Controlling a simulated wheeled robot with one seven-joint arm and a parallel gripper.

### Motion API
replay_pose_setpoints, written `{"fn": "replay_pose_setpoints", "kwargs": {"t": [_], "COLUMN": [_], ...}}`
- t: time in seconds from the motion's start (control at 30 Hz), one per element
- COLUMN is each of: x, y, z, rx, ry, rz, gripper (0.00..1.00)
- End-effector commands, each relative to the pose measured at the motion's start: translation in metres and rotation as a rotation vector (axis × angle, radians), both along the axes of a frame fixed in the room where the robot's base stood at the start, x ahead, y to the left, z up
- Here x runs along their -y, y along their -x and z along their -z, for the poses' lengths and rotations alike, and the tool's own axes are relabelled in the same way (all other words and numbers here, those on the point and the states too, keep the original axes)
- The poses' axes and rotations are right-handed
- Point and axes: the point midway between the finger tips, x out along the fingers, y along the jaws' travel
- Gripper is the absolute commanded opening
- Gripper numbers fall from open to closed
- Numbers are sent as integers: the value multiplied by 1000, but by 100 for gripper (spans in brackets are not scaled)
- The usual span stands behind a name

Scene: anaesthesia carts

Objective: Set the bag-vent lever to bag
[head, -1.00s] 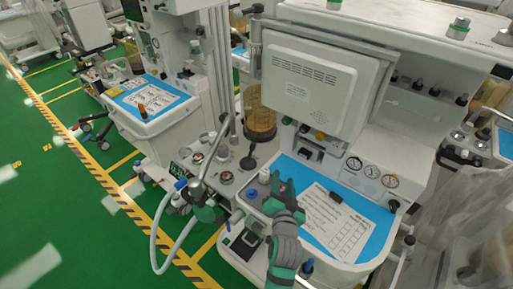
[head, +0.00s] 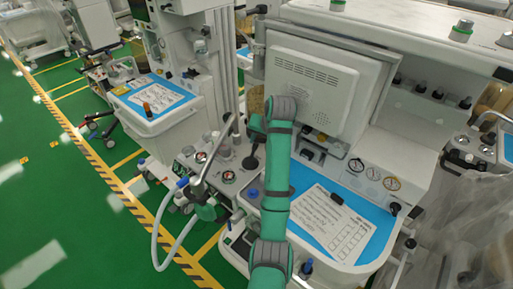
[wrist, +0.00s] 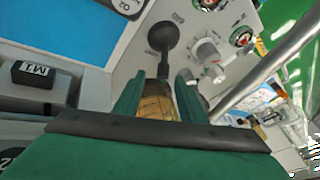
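The bag-vent lever, as I take it, is a black lever (head: 250,162) with a round base on the grey panel left of the blue work surface. In the wrist view the lever (wrist: 163,38) shows its dark base and a short stem pointing toward my gripper. In the head view my gripper (head: 257,126) is just above the lever, partly hidden by my arm.
An amber bellows (wrist: 157,103) shows between the fingers. A white knob (wrist: 207,52) and gauges are beside the lever. A grey monitor (head: 318,85) stands close right of my arm. A curved metal pipe and hose (head: 200,180) are at the left.

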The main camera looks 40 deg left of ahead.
Motion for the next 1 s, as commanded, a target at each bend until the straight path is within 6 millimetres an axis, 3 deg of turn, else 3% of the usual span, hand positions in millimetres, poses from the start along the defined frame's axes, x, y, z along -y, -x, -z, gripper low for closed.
{"fn": "replay_pose_setpoints", "kwargs": {"t": [0.17, 0.63, 1.0], "x": [-7, -29, -33], "y": [2, -12, -15], "z": [2, 56, 65], "rx": [-21, -21, -19], "ry": [31, 29, 29], "rz": [-10, -10, -9], "gripper": [37, 37, 37]}}
